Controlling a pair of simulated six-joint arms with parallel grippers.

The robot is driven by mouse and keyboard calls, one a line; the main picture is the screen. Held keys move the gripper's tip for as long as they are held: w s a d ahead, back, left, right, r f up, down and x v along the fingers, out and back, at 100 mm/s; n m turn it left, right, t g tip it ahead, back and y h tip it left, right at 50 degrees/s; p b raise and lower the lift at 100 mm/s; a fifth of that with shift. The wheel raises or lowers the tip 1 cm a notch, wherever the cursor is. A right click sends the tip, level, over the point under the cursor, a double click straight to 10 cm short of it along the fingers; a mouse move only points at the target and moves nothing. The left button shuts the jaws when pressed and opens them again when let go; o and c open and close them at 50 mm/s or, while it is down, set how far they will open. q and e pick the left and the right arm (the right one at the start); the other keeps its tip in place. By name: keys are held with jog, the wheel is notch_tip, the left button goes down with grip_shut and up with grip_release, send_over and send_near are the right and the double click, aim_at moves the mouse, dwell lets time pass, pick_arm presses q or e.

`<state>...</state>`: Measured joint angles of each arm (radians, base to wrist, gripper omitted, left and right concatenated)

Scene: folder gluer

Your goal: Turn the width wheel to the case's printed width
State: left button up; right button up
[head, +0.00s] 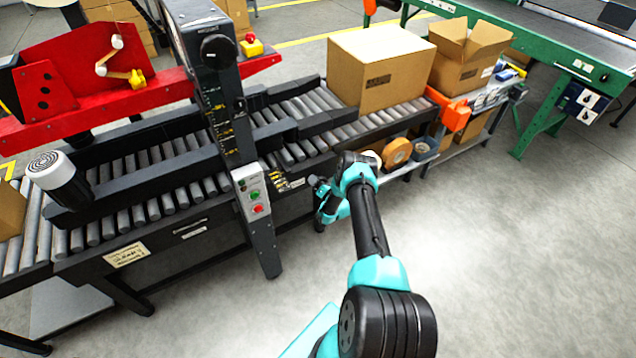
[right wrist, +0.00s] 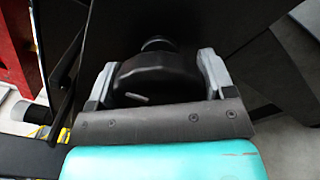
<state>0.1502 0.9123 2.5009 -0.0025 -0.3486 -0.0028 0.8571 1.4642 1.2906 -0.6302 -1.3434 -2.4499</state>
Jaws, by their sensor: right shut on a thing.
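My right gripper (head: 322,188) is at the front side of the roller machine, right of the button panel. In the right wrist view the gripper (right wrist: 158,72) is shut on a black wheel (right wrist: 150,78), with one grey finger on each side of it. A short pale mark shows on the wheel's face. In the head view the wheel is mostly hidden by the gripper. The closed cardboard case (head: 378,82) sits on the rollers at the back right. Its dark print is too small to read. My left gripper is not in view.
A dark column (head: 222,95) with another black knob (head: 218,50) stands over the rollers. The button panel (head: 252,193) has green and red buttons. An open carton (head: 466,52) and a tape roll (head: 397,152) are at the right. The floor in front is clear.

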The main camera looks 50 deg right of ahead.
jog(key=shift+m, duration=0.3)
jog(key=m, duration=1.4)
jog(key=shift+r+m, duration=0.1)
jog(key=shift+m, duration=0.3)
jog(key=m, duration=0.4)
jog(key=shift+m+h, duration=0.4)
jog(key=m, duration=0.4)
jog(key=shift+m, duration=0.3)
jog(key=m, duration=0.5)
jog(key=shift+d+m+h, duration=0.1)
jog(key=shift+m+h, duration=0.2)
jog(key=m, duration=1)
jog(key=shift+s+g, duration=0.1)
jog(key=shift+g, duration=0.2)
